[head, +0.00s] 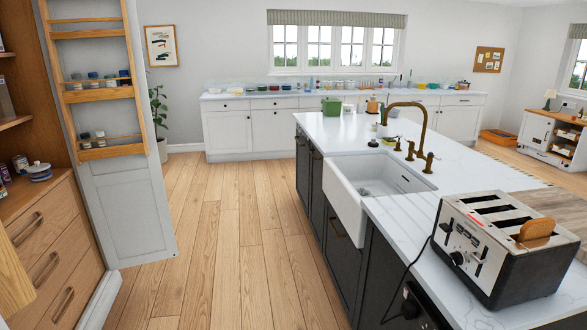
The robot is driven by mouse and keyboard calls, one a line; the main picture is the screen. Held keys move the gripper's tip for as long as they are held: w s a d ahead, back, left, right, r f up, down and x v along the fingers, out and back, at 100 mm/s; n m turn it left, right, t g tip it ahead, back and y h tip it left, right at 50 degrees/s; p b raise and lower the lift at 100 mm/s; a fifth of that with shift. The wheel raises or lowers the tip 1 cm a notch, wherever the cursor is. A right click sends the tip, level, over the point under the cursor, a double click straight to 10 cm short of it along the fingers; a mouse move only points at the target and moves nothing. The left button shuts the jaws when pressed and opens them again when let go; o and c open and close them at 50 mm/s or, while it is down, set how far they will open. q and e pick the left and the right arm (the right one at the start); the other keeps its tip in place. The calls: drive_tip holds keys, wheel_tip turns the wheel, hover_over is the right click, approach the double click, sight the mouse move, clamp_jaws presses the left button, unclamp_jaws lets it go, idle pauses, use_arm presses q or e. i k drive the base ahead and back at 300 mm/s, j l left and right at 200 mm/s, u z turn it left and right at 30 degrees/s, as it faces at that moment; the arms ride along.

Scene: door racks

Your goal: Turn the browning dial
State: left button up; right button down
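A silver and black toaster (505,245) stands on the white island worktop at the right. A slice of bread (536,230) sticks up from one of its slots. Its control face is turned to the left, toward the worktop's near edge. A round black knob (456,258), which looks like the browning dial, sits low on this face; its setting is too small to read. Neither of my grippers is in view.
A black cord hangs from the toaster over the worktop edge. The island (400,222) has a white sink (372,185) and a brass tap (424,125). An open cupboard with door racks (98,95) stands at the left. The wooden floor (215,240) between is clear.

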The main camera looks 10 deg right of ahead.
sight(457, 258)
drive_tip(key=k+z, duration=0.1)
drive_tip(key=z, duration=1.25)
drive_tip(key=l, duration=0.1)
